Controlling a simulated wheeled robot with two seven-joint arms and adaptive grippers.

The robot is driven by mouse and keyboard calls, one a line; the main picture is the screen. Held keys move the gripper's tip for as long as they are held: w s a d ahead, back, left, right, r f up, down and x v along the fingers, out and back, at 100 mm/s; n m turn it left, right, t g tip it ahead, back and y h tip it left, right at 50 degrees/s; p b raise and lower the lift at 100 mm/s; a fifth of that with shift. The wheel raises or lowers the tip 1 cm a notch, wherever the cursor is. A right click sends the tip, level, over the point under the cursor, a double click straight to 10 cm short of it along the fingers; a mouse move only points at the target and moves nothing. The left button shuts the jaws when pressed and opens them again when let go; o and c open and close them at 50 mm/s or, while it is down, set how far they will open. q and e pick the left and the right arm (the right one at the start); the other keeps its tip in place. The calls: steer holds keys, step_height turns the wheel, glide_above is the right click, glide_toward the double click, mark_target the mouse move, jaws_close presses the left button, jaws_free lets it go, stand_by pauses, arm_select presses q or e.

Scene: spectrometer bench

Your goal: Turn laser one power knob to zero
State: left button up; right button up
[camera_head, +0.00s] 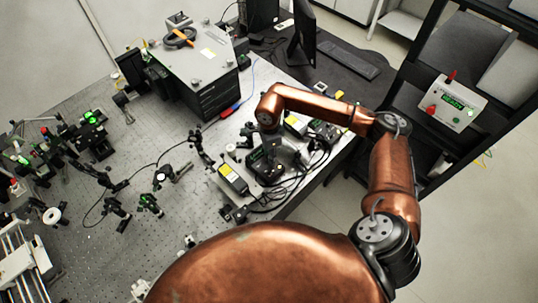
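My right arm reaches in from the lower right and bends left over the bench. Its gripper (270,148) points down at a small black device (268,168) near the bench's right edge. The fingers are dark against dark and small, so I cannot tell whether they are open or touch the device. A black box with a yellow label (232,179) lies just left of it. More small control boxes (325,131) stand to the right, among cables. No knob can be clearly made out near the gripper, and I cannot read which box is laser one. My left gripper is not in view.
A large dark box with a grey top (195,62) stands at the back. Optics mounts (95,140) crowd the bench's left half. A white unit with a green display (452,103) sits on the black rack at right. A monitor (303,35) and keyboard (346,62) are behind.

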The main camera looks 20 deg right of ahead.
step_height(320, 180, up, 12)
stand_by(0.4)
steer(key=shift+f, duration=0.1)
stand_by(0.4)
